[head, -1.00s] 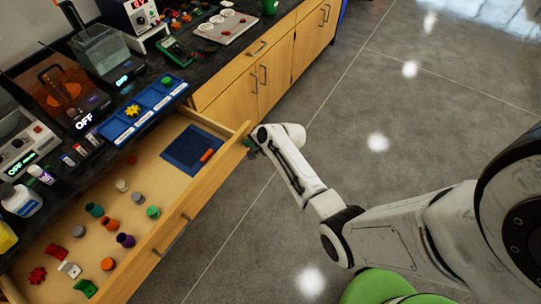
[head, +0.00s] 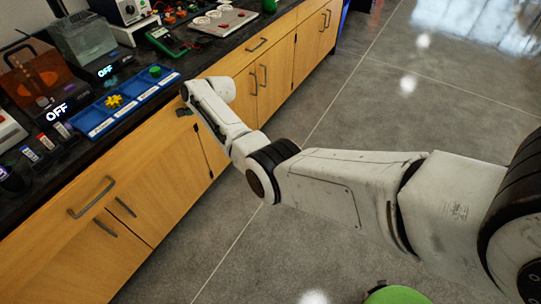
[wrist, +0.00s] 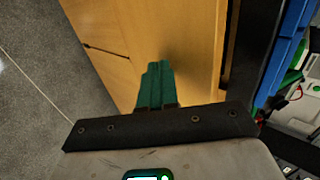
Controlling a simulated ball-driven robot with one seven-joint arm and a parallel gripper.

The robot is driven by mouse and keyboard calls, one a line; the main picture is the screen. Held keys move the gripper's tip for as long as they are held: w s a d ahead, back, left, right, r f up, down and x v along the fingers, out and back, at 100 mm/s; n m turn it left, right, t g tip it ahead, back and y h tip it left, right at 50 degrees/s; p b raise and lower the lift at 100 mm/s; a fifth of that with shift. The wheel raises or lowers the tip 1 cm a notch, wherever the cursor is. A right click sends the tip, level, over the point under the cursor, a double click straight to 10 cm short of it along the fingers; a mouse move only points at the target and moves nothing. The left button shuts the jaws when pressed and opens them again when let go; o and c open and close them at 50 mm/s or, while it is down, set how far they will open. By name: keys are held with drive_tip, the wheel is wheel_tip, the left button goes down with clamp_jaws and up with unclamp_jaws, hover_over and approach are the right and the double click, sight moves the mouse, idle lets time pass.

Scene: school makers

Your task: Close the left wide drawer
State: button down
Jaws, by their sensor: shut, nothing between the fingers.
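The left wide drawer's wooden front (head: 135,165), with its dark bar handle (head: 92,197), sits under the black countertop and looks flush with the cabinet. The drawer's inside and contents are hidden. My gripper (head: 184,112) is at the right end of this front, just below the countertop edge, partly hidden by my arm. In the wrist view its green fingers (wrist: 155,75) are together, with nothing between them, pointing at the wooden front (wrist: 190,50). They are at or very near the wood; I cannot tell if they touch.
On the countertop stand a blue sorting tray (head: 125,100), a printer-like device (head: 40,75) and a green meter (head: 168,40). Cabinet doors (head: 245,95) continue along the counter to the right.

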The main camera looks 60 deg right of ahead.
drive_tip(key=shift+w+b, duration=0.4)
drive_tip(key=shift+w, duration=0.6)
